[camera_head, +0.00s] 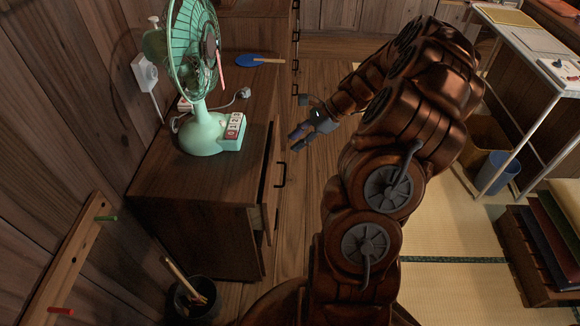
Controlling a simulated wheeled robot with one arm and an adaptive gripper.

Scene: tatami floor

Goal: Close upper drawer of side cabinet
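The side cabinet (187,215) is dark brown wood and stands at the left against the wall. Its upper drawer (268,190) stands a little out from the front, with a dark bar handle (281,170) on its face. A lower part of the cabinet front is hidden in shade below it. My gripper (298,119) is to the right of and behind the drawer handle, apart from it. Its dark fingers look spread and nothing shows between them. My copper-coloured arm covers much of the middle.
A green fan (205,130) and a blue paddle (255,61) are on the wooden tops. A black bin (196,300) stands by the cabinet's near end. A white-framed table (520,45) and a blue bin (497,172) are at right. Bare floorboards run beside the cabinet.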

